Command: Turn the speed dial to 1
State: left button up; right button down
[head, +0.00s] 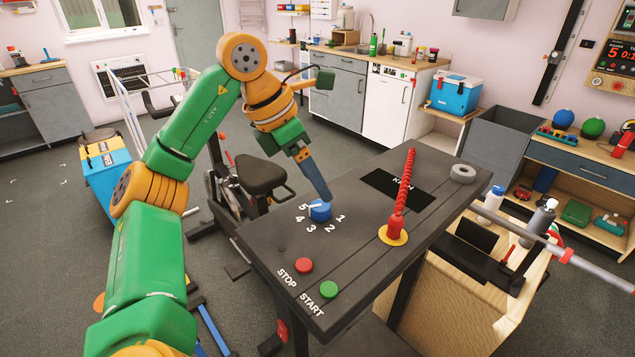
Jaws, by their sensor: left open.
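The speed dial (320,212) is a blue knob on the dark top of the console (365,228). White numerals 1 to 5 curve around its near side, with 5 at the left and 1 at the right. A white mark on the dial appears to point left, toward 5. My left gripper (327,196) reaches down from above, its blue-grey fingers just behind the dial. It is open, and I cannot tell whether its tips touch the dial. My right gripper is not in view.
A red STOP button (304,265) and a green START button (329,289) sit near the console's front edge. A red ribbed post (403,185) rises right of the dial, beside a black display (396,186). A grey ring (462,173) lies at the far right corner.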

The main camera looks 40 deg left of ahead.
aim_at(320, 205)
pick_arm(q)
jog(key=shift+s+a+y, duration=0.3)
jog(key=shift+s+a, duration=0.15)
jog(key=shift+a, duration=0.3)
jog(key=x, duration=0.3)
jog(key=d+x, duration=0.1)
jog(key=x, duration=0.2)
jog(key=shift+s, duration=0.2)
jog(key=shift+w+f, duration=0.1)
jog(key=shift+f, duration=0.05)
jog(key=shift+d, duration=0.1)
jog(key=c, duration=0.4)
grip_shut()
jog(key=shift+n+b, duration=0.3)
jog(key=shift+n, duration=0.1)
